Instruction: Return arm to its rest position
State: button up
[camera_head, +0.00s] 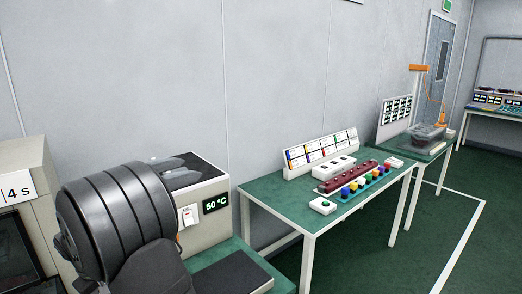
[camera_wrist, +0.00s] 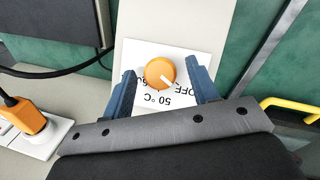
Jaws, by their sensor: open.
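My gripper (camera_wrist: 160,66) shows in the wrist view with its two blue fingers apart. An orange round knob (camera_wrist: 159,73) lies between the fingers, with a visible gap on each side. The knob sits on a white label plate (camera_wrist: 151,50) with upside-down "50 °C" and "OFF" lettering, partly hidden by my gripper. The knob's white mark points to the lower right. In the head view, my dark arm is at the left, in front of a beige unit (camera_head: 216,184) whose display (camera_head: 216,203) reads "50 °C". My fingers cannot be made out there.
A green-topped table (camera_head: 270,205) to the right holds coloured buttons (camera_head: 365,181), a dark red strip (camera_head: 346,177) and a label rack (camera_head: 320,151). A second table (camera_head: 437,149) behind carries a clear bin (camera_head: 427,134). An orange plug (camera_wrist: 22,115) is at the wrist view's left.

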jog(key=shift+m+g, duration=0.5)
jog(key=shift+m, duration=0.5)
